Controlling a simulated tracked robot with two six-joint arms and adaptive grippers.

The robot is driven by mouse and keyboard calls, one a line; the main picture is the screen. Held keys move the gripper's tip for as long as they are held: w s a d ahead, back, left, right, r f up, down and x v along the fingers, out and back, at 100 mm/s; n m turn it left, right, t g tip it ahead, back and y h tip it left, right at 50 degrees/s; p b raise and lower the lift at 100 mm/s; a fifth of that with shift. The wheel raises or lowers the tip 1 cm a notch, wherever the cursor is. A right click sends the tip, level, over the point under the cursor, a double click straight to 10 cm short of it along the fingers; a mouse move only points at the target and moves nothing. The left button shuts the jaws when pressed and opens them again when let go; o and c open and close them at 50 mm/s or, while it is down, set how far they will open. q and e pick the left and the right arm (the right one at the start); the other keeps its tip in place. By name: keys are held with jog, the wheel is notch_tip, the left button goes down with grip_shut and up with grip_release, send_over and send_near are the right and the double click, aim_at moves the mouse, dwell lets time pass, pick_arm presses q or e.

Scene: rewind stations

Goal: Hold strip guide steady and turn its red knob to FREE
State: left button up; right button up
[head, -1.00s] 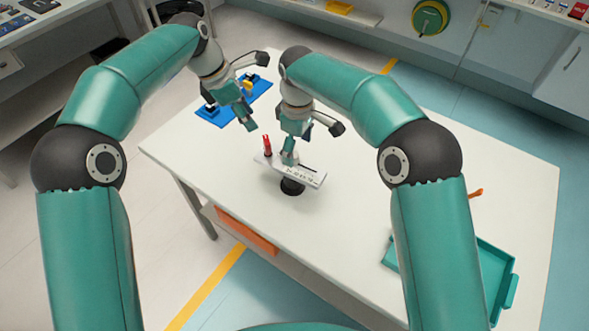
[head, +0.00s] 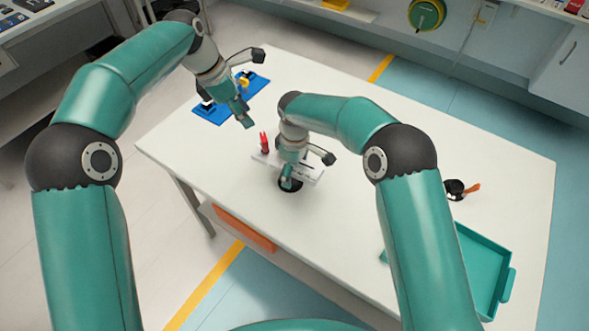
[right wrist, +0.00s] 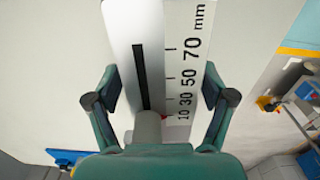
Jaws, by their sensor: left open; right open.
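In the right wrist view the guide's mm scale (right wrist: 190,60) and dark slot (right wrist: 141,75) lie between the open fingers of my right gripper (right wrist: 162,88); contact cannot be told. My left gripper (head: 246,119) is open and empty, behind and left of the guide.
A blue tray (head: 211,115) with small parts lies at the table's far left corner, close to my left gripper. A teal tray (head: 490,270) lies at the right. A black round item with an orange handle (head: 472,189) lies behind it.

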jog(key=c, duration=1.3)
pick_arm(q)
jog(key=shift+c, duration=0.4)
pick_arm(e)
jog(key=shift+c, duration=0.9)
pick_arm(q)
jog(key=c, duration=0.5)
jog(key=shift+s+d+m+h, duration=0.2)
jog(key=shift+d+m+h, duration=0.15)
jog(key=shift+d+m, duration=0.25)
jog(key=shift+s+d+m+h, duration=0.15)
jog(key=shift+d+m+h, duration=0.2)
jog(key=shift+d+m, duration=0.25)
grip_shut()
jog(key=n+t+h, duration=0.1)
jog(key=n+h, duration=0.1)
jog(key=h, duration=0.1)
send_near(264, 144)
jog(key=a, duration=0.7)
jog(key=w+d+f, duration=0.3)
jog(key=d+f, duration=0.3)
jog(key=d, duration=0.3)
jog(key=shift+w+d+f, duration=0.25)
jog(key=shift+w+d, duration=0.1)
